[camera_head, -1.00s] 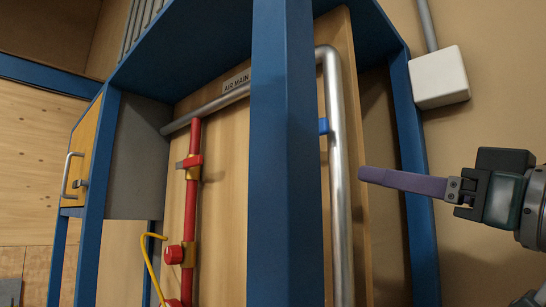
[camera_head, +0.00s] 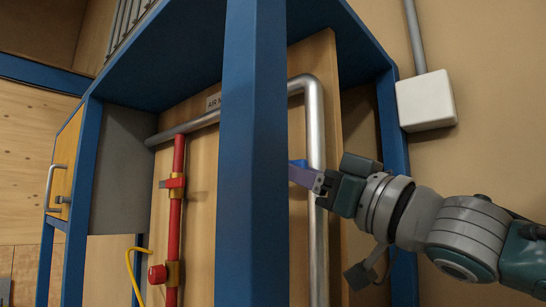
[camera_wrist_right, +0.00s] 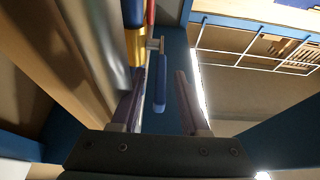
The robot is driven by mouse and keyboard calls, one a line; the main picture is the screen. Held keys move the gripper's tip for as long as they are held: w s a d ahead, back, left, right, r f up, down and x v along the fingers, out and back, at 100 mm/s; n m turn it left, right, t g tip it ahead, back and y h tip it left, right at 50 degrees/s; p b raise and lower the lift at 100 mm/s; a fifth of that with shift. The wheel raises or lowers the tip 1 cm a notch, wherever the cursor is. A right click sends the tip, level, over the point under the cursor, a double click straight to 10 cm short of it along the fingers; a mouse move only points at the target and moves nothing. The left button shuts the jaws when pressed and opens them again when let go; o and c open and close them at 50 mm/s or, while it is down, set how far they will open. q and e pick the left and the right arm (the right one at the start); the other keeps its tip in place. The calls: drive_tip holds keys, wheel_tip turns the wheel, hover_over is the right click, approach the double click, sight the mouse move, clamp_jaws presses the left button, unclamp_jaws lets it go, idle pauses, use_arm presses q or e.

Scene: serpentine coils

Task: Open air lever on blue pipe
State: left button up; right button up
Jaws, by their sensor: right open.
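In the right wrist view a lever with a blue handle (camera_wrist_right: 160,85) hangs from a brass valve (camera_wrist_right: 137,48) on a blue pipe (camera_wrist_right: 132,12). My right gripper (camera_wrist_right: 160,74) is open, its two purple fingers on either side of the handle. The handle lies closer to the left finger; I cannot tell whether they touch. In the head view my right gripper (camera_head: 303,175) reaches in from the right past the silver pipe, and its fingertips are hidden behind the blue post. The valve and lever are hidden there too. My left gripper is not in view.
A blue frame post (camera_head: 252,170) stands in front of the gripper. A silver pipe (camera_head: 316,120) runs close beside the fingers. A red pipe (camera_head: 175,215) with valves stands further left. A white box (camera_head: 426,100) is on the wall at right.

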drive_tip(key=shift+c, duration=0.2)
clamp_jaws()
idle(1.3)
